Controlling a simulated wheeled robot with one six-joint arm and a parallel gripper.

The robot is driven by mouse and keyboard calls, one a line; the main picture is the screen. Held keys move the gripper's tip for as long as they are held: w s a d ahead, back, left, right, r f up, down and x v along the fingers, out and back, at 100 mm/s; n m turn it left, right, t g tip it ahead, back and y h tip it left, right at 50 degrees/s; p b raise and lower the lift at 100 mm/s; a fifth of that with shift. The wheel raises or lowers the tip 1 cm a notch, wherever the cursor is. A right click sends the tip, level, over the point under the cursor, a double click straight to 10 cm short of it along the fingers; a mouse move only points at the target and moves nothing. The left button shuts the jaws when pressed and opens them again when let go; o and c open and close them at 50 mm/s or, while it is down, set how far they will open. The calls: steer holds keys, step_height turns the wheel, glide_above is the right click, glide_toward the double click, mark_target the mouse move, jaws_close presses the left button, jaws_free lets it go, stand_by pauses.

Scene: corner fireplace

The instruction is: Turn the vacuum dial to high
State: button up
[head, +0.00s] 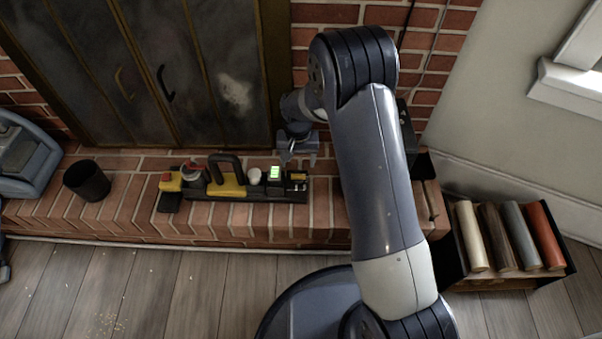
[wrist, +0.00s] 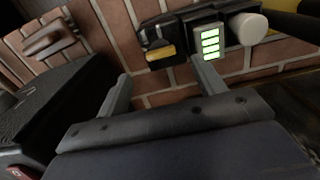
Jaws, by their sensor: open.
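A black and yellow unit (head: 228,188) with an arched dark handle lies along the brick hearth in the head view. A white round knob (head: 255,176) and a lit green display (head: 275,171) sit near its right end. In the wrist view the white knob (wrist: 248,28) is at upper right, beside the display (wrist: 210,43) with its green bars. No dial is clearly recognisable; I cannot tell whether the knob is one. My gripper (head: 297,155) is open above the unit's right end. In the wrist view the gripper (wrist: 162,84) has nothing between its fingers; the right fingertip appears just below the display.
A grey-blue appliance (head: 22,158) and a black cup (head: 87,181) stand on the hearth's left. A black crate (head: 512,283) with several coloured rolls is on the floor at right. A dark box (wrist: 55,110) is left of my gripper. Dark fireplace doors (head: 150,75) stand behind.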

mark_target(298, 176)
step_height(298, 176, down, 7)
steer(key=shift+f+b, duration=0.1)
steer(key=shift+b, duration=0.95)
steer(key=shift+c, duration=0.5)
steer(key=c, duration=0.9)
